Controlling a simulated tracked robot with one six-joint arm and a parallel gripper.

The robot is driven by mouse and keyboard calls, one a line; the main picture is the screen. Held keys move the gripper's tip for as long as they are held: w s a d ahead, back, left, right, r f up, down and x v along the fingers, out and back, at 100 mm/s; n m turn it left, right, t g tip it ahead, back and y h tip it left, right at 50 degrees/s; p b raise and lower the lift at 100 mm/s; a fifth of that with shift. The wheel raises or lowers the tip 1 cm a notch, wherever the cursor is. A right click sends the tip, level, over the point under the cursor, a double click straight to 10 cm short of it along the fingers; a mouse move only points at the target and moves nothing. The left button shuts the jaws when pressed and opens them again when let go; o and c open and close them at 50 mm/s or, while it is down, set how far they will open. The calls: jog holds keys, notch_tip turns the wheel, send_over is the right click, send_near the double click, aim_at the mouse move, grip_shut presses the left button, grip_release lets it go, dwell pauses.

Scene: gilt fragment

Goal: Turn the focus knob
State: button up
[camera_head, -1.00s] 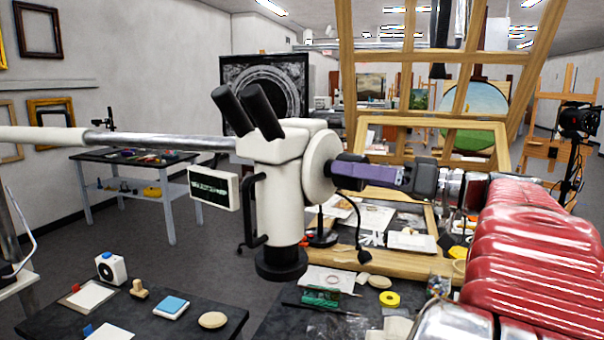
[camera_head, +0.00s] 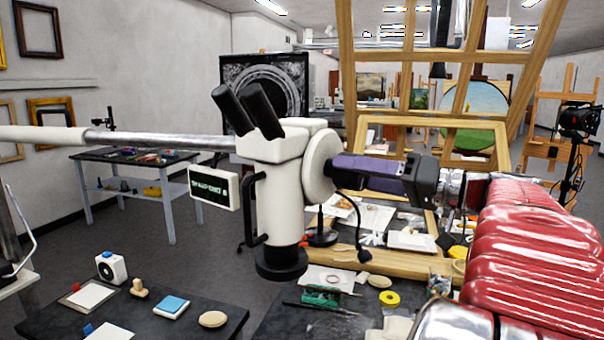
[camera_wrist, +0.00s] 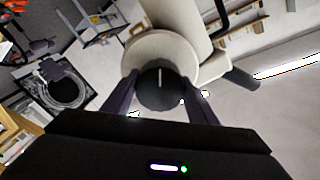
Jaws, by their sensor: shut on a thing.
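The white microscope (camera_head: 282,195) hangs on a horizontal arm, with black eyepieces at its top and a dark objective ring at its bottom. A round white housing (camera_head: 318,170) is on its right side. In the wrist view the dark focus knob (camera_wrist: 162,90), with a pale line on its face, stands out from the white housing. My gripper (camera_head: 338,165) reaches in from the right with purple fingers. In the wrist view my gripper (camera_wrist: 161,95) has a finger on each side of the knob and is shut on it. In the head view the fingers hide the knob.
A small display box (camera_head: 214,188) hangs left of the microscope. A dark table (camera_head: 120,318) at the lower left holds small items. A worktable with papers, a yellow tape roll (camera_head: 389,299) and a wooden frame (camera_head: 410,264) lies below. A dark cable hangs beneath my gripper.

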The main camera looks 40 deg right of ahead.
jog(key=o, duration=1.1)
jog(key=shift+c, duration=0.2)
jog(key=v, duration=1.4)
jog(key=shift+w+f, duration=0.15)
dwell(0.8)
